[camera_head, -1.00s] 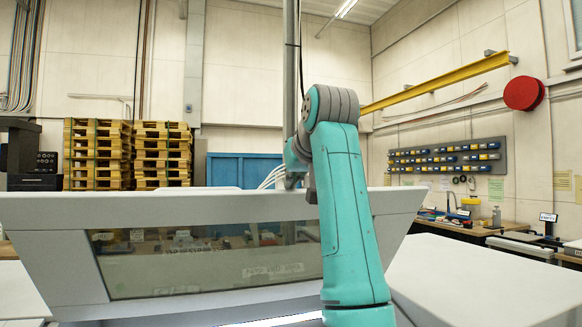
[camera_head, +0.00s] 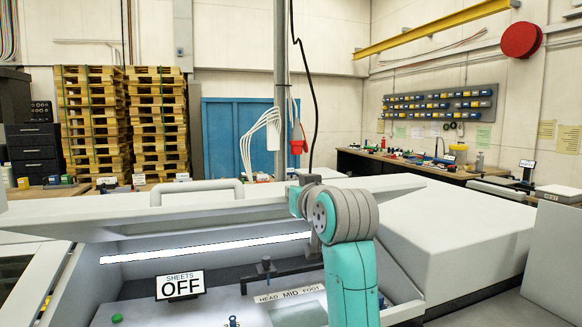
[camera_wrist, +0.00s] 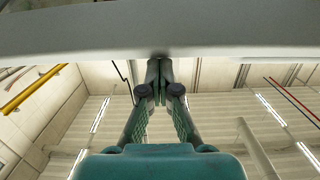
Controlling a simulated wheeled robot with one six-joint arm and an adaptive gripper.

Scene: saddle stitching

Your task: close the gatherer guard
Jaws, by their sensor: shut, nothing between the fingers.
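The gatherer guard (camera_head: 240,208) is a long pale grey panel across the head view, seen nearly edge-on and standing open above the lit gatherer bay (camera_head: 210,265). A grey bar handle (camera_head: 150,192) shows behind its edge at the left. My arm reaches up to the guard's right part in the head view, where the fingers are hidden or too small to make out. In the wrist view my gripper (camera_wrist: 160,72) is shut and empty. Its fingertips meet the lower border of a grey band (camera_wrist: 90,35), apparently the guard; I cannot tell whether they press on it.
The bay holds a light strip (camera_head: 210,249), a "SHEETS OFF" sign (camera_head: 180,284) and a "HEAD MID FOOT" label (camera_head: 290,294). A pale machine cover (camera_head: 465,225) stands at the right. A post (camera_head: 280,90) rises behind the guard. Open air lies above the guard.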

